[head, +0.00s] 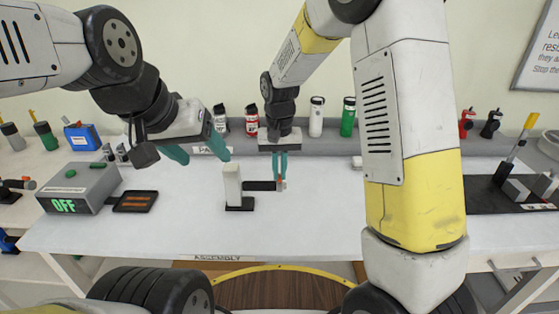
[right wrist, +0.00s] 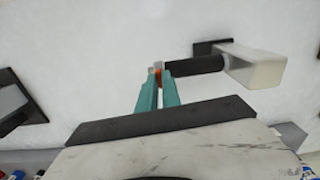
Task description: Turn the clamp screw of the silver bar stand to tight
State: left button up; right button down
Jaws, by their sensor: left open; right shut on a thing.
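A stand with a pale silver upright bar (head: 232,184) on a black base (head: 240,207) is in the middle of the white table. A black arm (head: 260,185) sticks out from it to the right and ends at a small orange and metal clamp screw (right wrist: 158,72). My right gripper (head: 280,180) points down and is shut on the clamp screw. The right wrist view also shows the fingers closed on it, with the pale bar (right wrist: 257,68) to the right. The screw is partly hidden by the fingers. My left gripper (head: 203,155) is open and empty, up and left of the bar.
A grey box (head: 78,187) reading OFF and a dark tray (head: 135,201) are at the left. Several bottles and cans, including a green one (head: 348,117), line the back ledge. The table front is clear.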

jog(key=shift+m, duration=0.5)
jog(key=c, duration=1.5)
grip_release()
notch_tip(320, 180, up, 7)
jog(key=shift+f, duration=0.1)
jog(key=shift+r, duration=0.55)
